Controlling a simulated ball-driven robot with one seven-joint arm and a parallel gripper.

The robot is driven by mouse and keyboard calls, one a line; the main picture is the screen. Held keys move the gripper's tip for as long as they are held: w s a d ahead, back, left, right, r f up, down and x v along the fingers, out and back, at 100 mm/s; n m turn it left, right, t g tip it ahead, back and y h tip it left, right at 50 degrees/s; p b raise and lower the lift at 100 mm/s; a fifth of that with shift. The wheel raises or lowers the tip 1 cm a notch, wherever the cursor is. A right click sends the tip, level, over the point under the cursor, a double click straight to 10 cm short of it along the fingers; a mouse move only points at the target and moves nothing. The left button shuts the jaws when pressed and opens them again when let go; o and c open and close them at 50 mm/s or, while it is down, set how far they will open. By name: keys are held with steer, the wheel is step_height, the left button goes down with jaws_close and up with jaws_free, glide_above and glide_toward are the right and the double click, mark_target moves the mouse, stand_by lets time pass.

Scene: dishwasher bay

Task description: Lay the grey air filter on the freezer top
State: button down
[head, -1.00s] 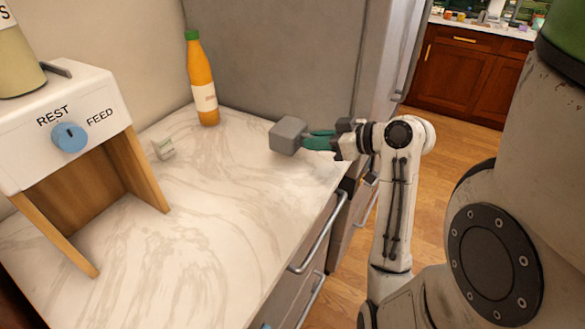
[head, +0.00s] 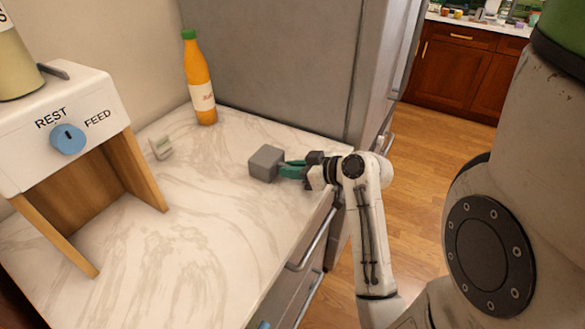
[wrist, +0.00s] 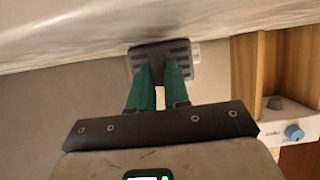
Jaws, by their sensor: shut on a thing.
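The grey air filter (head: 266,163) is a small block held in the green fingers of my gripper (head: 291,170). It is over the right part of the white marble-patterned top (head: 215,240); I cannot tell whether it touches that surface. In the wrist view the filter (wrist: 160,50) shows a slotted face between the two green fingertips (wrist: 160,72). A tall grey appliance (head: 290,60) stands behind the marble top. I cannot tell from the pictures which surface is the freezer top.
An orange bottle (head: 200,85) with a green cap stands at the back. A small pale slotted piece (head: 161,148) lies left of the filter. A white and wood dispenser (head: 70,130) marked REST and FEED stands at left. The front middle of the marble is clear.

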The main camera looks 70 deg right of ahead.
steer(key=c, duration=1)
jaws_free()
steer(key=shift+r, duration=0.1)
steer(key=b+v, duration=0.1)
steer(key=v, duration=1.1)
